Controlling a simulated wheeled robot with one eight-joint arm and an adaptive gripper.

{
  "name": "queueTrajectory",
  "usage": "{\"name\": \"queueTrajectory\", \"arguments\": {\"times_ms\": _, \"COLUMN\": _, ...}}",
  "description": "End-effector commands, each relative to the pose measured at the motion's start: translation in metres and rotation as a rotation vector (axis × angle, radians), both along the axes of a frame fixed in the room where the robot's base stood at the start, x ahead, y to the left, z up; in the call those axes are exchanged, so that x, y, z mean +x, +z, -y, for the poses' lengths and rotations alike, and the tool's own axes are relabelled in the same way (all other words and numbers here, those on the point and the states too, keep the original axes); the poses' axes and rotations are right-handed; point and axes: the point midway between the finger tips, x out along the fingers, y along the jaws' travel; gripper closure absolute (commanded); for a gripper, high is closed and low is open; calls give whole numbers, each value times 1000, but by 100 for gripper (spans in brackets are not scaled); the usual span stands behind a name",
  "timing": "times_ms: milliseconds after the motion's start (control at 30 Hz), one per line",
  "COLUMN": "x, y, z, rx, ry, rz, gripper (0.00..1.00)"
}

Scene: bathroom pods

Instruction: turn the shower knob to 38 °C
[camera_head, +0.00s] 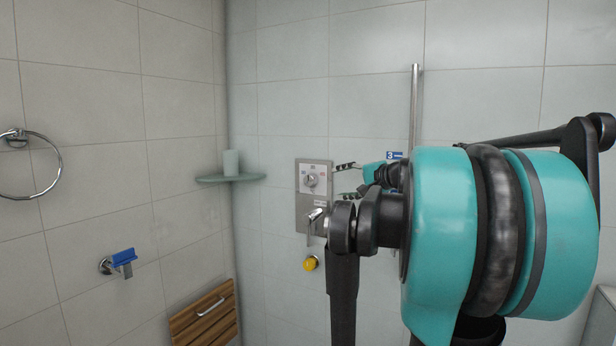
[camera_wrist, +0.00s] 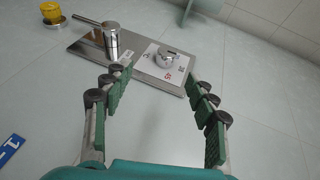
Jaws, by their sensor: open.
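The shower knob (camera_head: 311,180) is a round silver knob on a white dial plate at the top of a metal wall panel (camera_head: 302,217). In the wrist view the knob (camera_wrist: 166,57) lies ahead of the fingers, between their lines and apart from them. A lever tap (camera_wrist: 110,40) sits on the same panel and also shows in the head view (camera_head: 314,219). My gripper (camera_wrist: 160,95) is open and empty in front of the panel. In the head view my gripper (camera_head: 345,180) is right of the knob, partly hidden by my arm.
A yellow round fitting (camera_head: 311,263) is below the panel. A corner shelf (camera_head: 232,179) holds a pale cup (camera_head: 231,162) at left. A vertical rail (camera_head: 414,105) stands at right. A wooden folding seat (camera_head: 205,315) and blue-handled fitting (camera_head: 122,260) are on the left wall.

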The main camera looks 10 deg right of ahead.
Motion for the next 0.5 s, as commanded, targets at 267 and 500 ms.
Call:
{"name": "queueTrajectory", "arguments": {"times_ms": 267, "x": 12, "y": 13, "z": 2, "rx": 45, "ry": -23, "rz": 32, "gripper": 42}}
{"name": "queueTrajectory", "arguments": {"times_ms": 500, "x": 48, "y": 3, "z": -21, "rx": 44, "ry": -18, "rz": 30, "gripper": 42}}
